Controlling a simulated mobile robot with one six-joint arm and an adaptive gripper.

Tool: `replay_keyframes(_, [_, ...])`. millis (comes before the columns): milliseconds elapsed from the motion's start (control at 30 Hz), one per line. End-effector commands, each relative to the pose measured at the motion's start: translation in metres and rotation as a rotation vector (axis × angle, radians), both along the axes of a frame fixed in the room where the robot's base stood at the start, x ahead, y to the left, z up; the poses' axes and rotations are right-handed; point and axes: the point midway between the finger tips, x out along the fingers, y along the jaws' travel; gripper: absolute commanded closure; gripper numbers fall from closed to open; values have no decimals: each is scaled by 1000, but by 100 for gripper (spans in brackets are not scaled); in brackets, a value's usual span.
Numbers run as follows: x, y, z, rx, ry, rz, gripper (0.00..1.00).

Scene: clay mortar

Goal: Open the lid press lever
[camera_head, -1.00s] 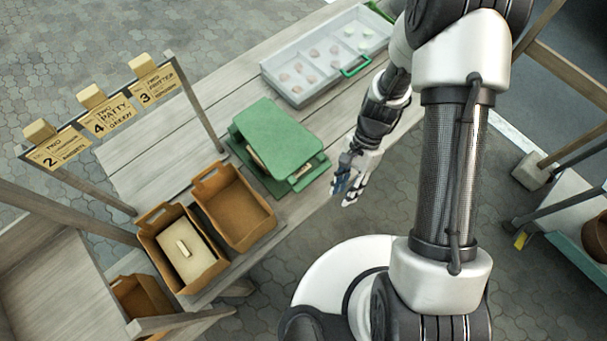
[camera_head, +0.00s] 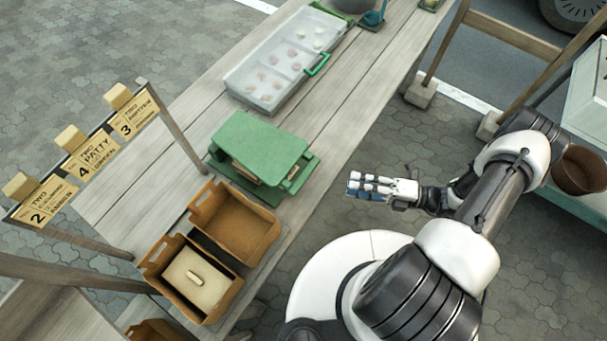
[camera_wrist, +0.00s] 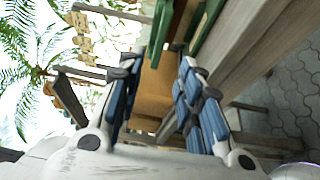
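The green press (camera_head: 258,145) stands on the wooden table in the head view, with its flat top plate lying level over a brownish layer. A green bar (camera_head: 300,172), perhaps the lever, shows at its right side. My gripper (camera_head: 354,187) is to the right of the press, beyond the table edge and apart from it. In the wrist view my gripper (camera_wrist: 158,62) has its two blue-padded fingers spread with nothing between them. Green parts of the press (camera_wrist: 205,28) show cut off at the top of that view.
Two brown bins (camera_head: 240,225) stand in front of the press; the nearer-left one holds a pale lidded block (camera_head: 198,278). A clear-lidded tray (camera_head: 285,60) with a green handle lies farther back. A sign rack (camera_head: 90,155) stands left.

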Motion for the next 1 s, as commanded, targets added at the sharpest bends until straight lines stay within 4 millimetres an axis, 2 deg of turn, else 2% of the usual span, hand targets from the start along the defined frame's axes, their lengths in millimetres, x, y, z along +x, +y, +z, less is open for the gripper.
replay_keyframes(33, [2,12,0,2,3,6,67])
replay_keyframes(400, [23,91,0,-1,1,9,67])
replay_keyframes(600, [33,125,1,-2,-1,9,67])
replay_keyframes(800, [38,143,1,-2,-1,5,67])
replay_keyframes(1000, [40,146,1,-3,-2,3,67])
